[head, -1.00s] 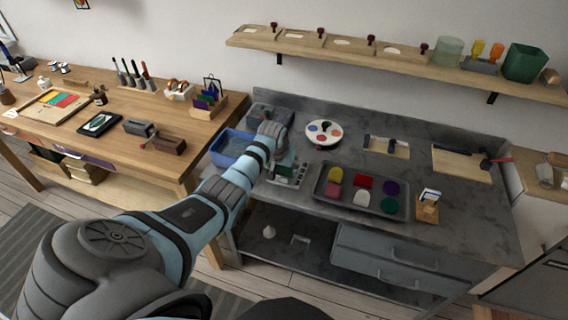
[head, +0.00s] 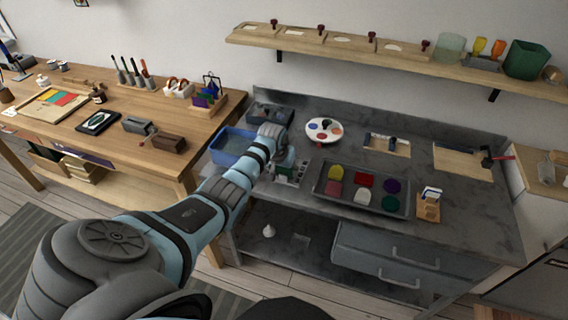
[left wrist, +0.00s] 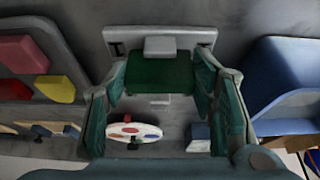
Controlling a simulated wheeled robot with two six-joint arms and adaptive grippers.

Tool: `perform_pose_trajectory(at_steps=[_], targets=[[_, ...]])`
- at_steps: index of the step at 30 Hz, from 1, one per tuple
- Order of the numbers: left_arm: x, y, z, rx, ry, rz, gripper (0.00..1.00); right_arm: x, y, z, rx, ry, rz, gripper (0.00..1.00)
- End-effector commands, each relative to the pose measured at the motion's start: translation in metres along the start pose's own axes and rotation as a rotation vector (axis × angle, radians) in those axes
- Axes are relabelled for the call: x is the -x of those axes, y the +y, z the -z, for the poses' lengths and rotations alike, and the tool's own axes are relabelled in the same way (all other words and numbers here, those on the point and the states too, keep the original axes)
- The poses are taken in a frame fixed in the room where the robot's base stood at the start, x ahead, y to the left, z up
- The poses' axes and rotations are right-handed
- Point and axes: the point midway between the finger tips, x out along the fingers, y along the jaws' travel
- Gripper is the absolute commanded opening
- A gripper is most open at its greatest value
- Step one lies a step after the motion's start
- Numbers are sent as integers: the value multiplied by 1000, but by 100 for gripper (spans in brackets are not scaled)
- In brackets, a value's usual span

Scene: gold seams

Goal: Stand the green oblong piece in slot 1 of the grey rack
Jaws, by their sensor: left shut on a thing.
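My left gripper (head: 284,164) is low over the front left of the grey bench, at the grey rack (head: 299,171). In the left wrist view its two fingers (left wrist: 160,78) are shut on the sides of the dark green oblong piece (left wrist: 160,66). The grey rack (left wrist: 200,36) lies right at the far edge of the piece, with a raised grey block in front of its middle. The piece's lower end is hidden, so I cannot tell whether it sits inside a slot or which one. My right gripper is not in view.
A blue bin (head: 226,158) stands close left of the gripper. A dark tray (head: 320,195) with several coloured pieces is close on the right. A round paint palette (head: 323,128) lies behind. The bench's front edge is near.

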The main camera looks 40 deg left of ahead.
Motion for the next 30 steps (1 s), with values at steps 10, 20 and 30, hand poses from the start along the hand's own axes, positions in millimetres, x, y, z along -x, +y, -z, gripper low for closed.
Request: perform_pose_trajectory(at_steps=[10,20,30], targets=[[-5,0,-2,0,1,0,21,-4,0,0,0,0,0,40],[-8,0,-3,0,1,0,21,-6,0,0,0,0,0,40],[-7,0,-3,0,0,0,75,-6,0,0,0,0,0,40]])
